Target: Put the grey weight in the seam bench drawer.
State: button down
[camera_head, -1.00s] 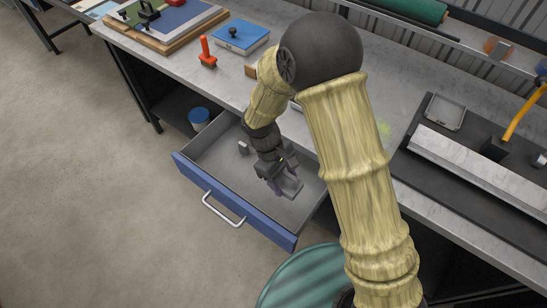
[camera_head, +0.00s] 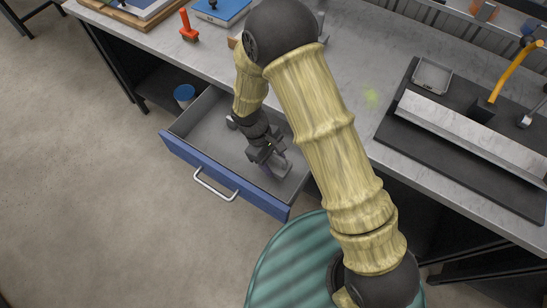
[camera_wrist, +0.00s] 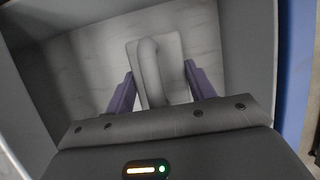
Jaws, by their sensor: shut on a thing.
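The seam bench drawer (camera_head: 222,132) is pulled out, with a blue front (camera_head: 222,174) and a grey inside. My gripper (camera_head: 270,160) reaches down into the drawer near its right side. It is shut on the grey weight (camera_head: 281,170). In the wrist view, the weight (camera_wrist: 172,50) has a pale base and a raised rounded handle, with my purple fingers (camera_wrist: 161,88) on either side of it. Whether the weight touches the drawer floor I cannot tell.
The bench top (camera_head: 345,65) has an orange-handled tool (camera_head: 188,26), a blue box (camera_head: 222,10) and a dark mat (camera_head: 385,130) with a metal bar.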

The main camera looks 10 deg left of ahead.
aim_at(274, 167)
jog(key=shift+f, duration=1.8)
jog(key=shift+f, duration=0.15)
jog(key=c, duration=0.5)
grip_release()
jog(key=v, duration=1.2)
jog(key=shift+d, duration=0.15)
